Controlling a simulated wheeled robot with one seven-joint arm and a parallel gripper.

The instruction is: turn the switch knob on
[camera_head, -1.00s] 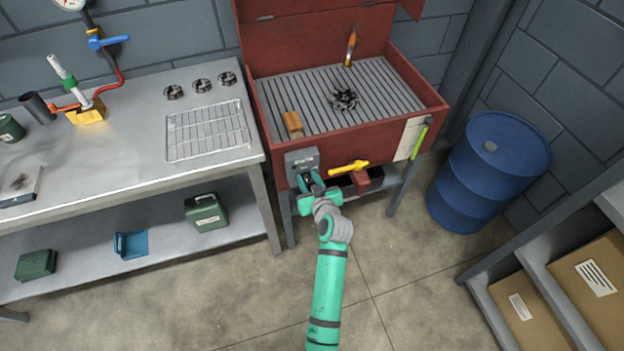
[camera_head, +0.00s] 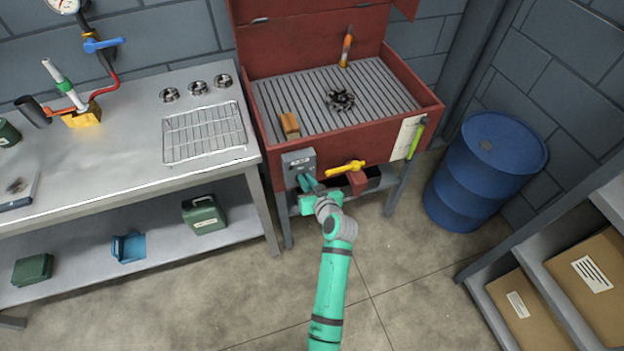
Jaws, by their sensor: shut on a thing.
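The grey switch box (camera_head: 299,162) is fixed to the front of the red parts washer (camera_head: 275,135), near its left corner. My green gripper (camera_head: 305,182) is at the lower part of this box, with its fingers shut on the switch knob. The knob itself is mostly hidden by the fingers, so I cannot tell its exact angle.
A yellow tap handle (camera_head: 346,168) and a red block (camera_head: 357,182) stick out just right of my gripper. A steel bench (camera_head: 130,170) stands to the left. A blue drum (camera_head: 484,172) stands right of the washer. The floor in front is clear.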

